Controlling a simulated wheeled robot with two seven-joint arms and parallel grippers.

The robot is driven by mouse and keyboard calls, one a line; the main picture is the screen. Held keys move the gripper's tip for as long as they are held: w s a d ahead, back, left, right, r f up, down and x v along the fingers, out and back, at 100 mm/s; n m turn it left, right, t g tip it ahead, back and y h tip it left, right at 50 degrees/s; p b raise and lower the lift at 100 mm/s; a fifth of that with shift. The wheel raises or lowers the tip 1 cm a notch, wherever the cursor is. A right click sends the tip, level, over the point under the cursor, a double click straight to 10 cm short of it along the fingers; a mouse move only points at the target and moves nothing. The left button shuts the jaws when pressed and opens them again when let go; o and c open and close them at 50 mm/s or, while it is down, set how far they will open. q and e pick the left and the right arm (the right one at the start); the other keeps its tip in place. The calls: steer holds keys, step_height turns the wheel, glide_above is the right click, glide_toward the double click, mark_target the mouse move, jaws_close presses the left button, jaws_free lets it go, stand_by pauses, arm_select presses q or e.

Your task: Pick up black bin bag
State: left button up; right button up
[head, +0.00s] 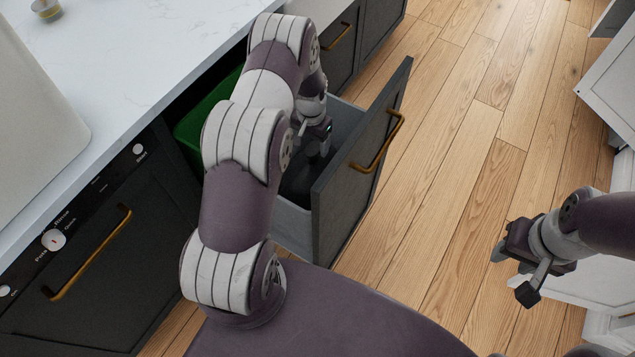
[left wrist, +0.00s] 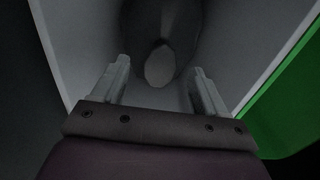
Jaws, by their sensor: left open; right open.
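The black bin bag (left wrist: 165,24) is a dark rounded shape inside the open drawer (head: 335,187), with a pale grey oval patch at its near end. In the head view, part of a dark shape that looks like the bag (head: 298,184) shows low in the drawer; my left arm hides much of it. My left gripper (left wrist: 161,72) is open, reaching down into the drawer, with the pale patch between its fingers in the picture. I cannot tell whether they touch the bag. My right gripper (head: 510,272) is open and empty above the floor at the right.
The drawer has grey walls, a dark front and a brass handle (head: 378,143). A green bin (head: 200,122) stands beside the bag's compartment, under the white marble counter (head: 130,55). Wooden floor (head: 455,130) lies clear to the right. White cabinetry (head: 612,95) stands at the far right.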

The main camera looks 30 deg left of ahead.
mark_target(313, 149)
arm_select(q)
steer(key=f, duration=0.6)
steer(key=shift+w, duration=0.4)
jaws_close()
